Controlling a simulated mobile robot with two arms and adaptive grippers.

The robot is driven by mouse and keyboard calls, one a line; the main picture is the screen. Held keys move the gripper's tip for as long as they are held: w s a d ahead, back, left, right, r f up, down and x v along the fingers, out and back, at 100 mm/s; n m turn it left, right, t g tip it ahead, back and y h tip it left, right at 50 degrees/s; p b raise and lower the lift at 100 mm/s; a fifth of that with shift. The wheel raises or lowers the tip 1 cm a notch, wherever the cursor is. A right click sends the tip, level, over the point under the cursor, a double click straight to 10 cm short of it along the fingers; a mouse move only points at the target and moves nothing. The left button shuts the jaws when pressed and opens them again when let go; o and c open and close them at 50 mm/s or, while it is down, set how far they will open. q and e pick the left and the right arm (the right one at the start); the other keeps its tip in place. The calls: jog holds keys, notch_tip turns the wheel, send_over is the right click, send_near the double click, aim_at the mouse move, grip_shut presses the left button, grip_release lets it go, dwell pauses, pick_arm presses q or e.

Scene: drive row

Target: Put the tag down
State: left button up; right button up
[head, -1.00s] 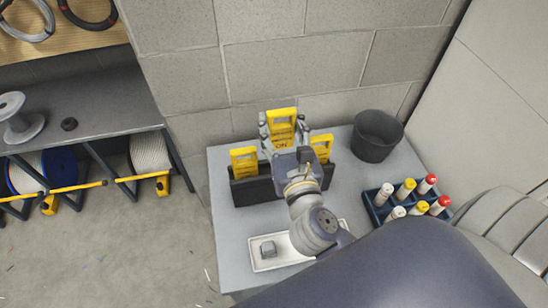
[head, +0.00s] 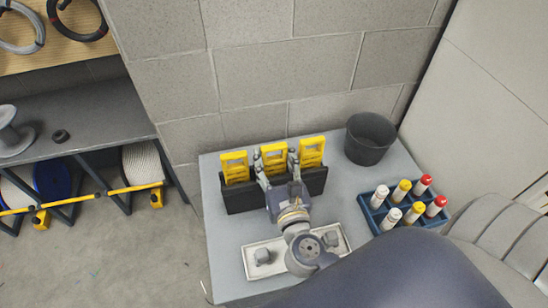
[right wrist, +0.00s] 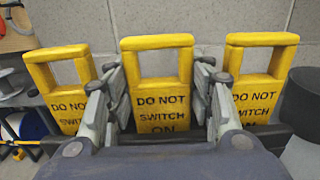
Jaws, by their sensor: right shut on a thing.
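The middle yellow tag (head: 273,152), printed "DO NOT SWITCH ON", stands upright between the fingers of my right gripper (head: 275,166), which is shut on it. In the right wrist view a finger lies along each side of this tag (right wrist: 158,112). Its lower end is hidden behind the gripper. It lines up with a black rack (head: 243,198), at about the height of the left tag (head: 234,167) and the right tag (head: 311,152) standing there. I cannot see whether its foot touches the rack's bottom. My left gripper is not in view.
A dark bin (head: 370,140) stands at the table's back right. A blue holder (head: 388,221) with several capped markers is at the right. A white tray (head: 293,263) with small grey pieces lies in front. A block wall (head: 270,75) rises behind the grey table (head: 217,232).

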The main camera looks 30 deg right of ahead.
jog(key=shift+f, duration=0.2)
jog(key=o, duration=0.8)
jog(key=shift+r, duration=0.25)
jog(key=shift+s+a, duration=0.1)
jog(key=shift+s, duration=0.1)
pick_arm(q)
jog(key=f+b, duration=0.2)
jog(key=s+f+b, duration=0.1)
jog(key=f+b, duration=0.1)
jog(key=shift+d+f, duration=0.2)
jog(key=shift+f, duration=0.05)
pick_arm(e)
jog(key=v, duration=1.1)
jog(key=shift+s, duration=0.3)
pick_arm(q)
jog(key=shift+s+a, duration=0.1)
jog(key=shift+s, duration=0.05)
